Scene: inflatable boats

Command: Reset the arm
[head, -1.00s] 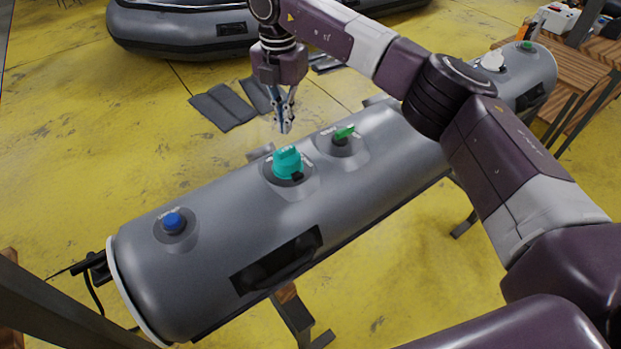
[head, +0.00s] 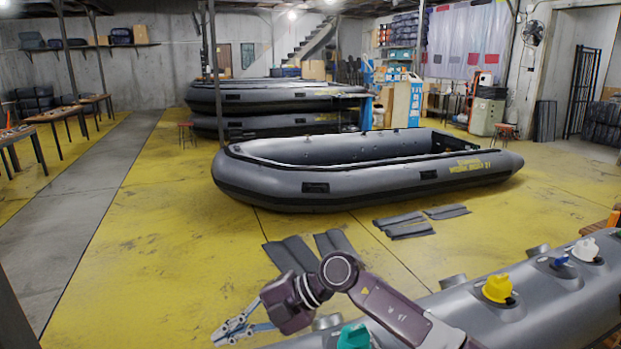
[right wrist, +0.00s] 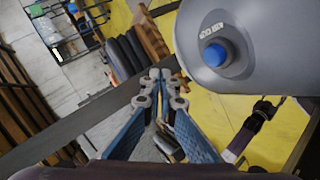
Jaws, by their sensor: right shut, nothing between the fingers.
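A grey inflatable tube (head: 455,310) lies along the bottom right of the head view, partly hidden by my arm. The right wrist view shows its rounded end (right wrist: 240,35) with a blue valve (right wrist: 215,55), just right of the fingers and apart from them.
The tube also carries a yellow valve (head: 497,288) and a white one (head: 587,250). A large grey inflatable boat (head: 300,190) lies on the yellow floor beyond. Flat grey panels (head: 291,254) lie between. The floor at left (head: 150,240) is clear.

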